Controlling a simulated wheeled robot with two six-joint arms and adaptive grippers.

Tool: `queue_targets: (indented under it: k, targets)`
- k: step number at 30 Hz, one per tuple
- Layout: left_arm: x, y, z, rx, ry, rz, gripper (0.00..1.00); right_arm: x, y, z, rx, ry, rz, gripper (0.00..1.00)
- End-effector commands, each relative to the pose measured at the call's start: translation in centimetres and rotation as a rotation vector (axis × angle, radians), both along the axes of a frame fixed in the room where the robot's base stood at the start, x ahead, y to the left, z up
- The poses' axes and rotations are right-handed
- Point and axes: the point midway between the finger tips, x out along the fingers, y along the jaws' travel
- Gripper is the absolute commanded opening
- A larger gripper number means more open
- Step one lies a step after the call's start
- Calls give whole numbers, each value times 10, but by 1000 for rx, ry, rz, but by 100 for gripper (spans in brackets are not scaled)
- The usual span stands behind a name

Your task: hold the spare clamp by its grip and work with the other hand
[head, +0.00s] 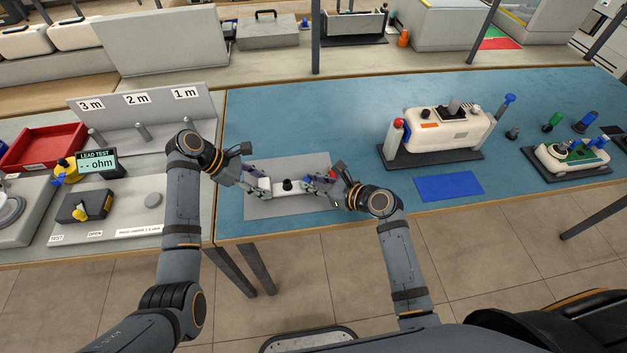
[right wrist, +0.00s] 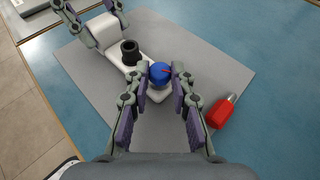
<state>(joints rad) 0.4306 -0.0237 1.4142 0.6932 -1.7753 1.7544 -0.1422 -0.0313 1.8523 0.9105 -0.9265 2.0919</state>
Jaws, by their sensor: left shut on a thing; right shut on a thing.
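The spare clamp, a white body (right wrist: 124,57) with a black round post (right wrist: 130,52), lies across a grey mat (head: 257,210); it also shows in the head view (head: 289,191). My left gripper (head: 262,188) is shut on its left end, which also shows in the right wrist view (right wrist: 97,30). My right gripper (head: 318,184) is shut on a blue round knob (right wrist: 159,73) with a red mark at the clamp's right end. The fingertips hide parts of the clamp and knob in the head view.
A red piece (right wrist: 222,112) lies near the mat's right edge, beside my right gripper. A blue pad (head: 449,187) and a cream machine (head: 440,130) stand to the right. A lead tester (head: 97,165) is at left. The blue table behind the mat is clear.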

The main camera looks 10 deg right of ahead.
Motion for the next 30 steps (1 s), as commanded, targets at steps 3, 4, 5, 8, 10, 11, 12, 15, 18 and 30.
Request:
queue_targets:
  k: [3,4,5,8,10,11,12,15,18,30]
  targets:
    - [-1,-2,1,-7,0,-4,2,-2,2,-2,3,5,-41,0]
    - [-1,-2,1,-7,0,-4,2,-2,2,-2,2,6,-50,0]
    - [-1,-2,1,-7,0,-4,2,-2,2,-2,1,5,-57,0]
    - [-1,-2,1,-7,0,-4,2,-2,1,-2,2,5,-75,0]
    - [-1,-2,1,-7,0,-4,2,-2,1,-2,1,5,-82,0]
    - [-1,-2,1,-7,0,-4,2,-2,1,-2,1,5,-84,0]
    - [-1,-2,1,-7,0,-4,2,-2,1,-2,1,4,-86,0]
    - [-1,-2,1,-8,0,-4,2,-2,1,-2,0,4,-87,0]
    - [-1,-2,1,-7,0,-4,2,-2,1,-2,0,4,-87,0]
    - [0,-1,1,-5,-1,-2,2,-2,1,-1,0,2,-86,46]
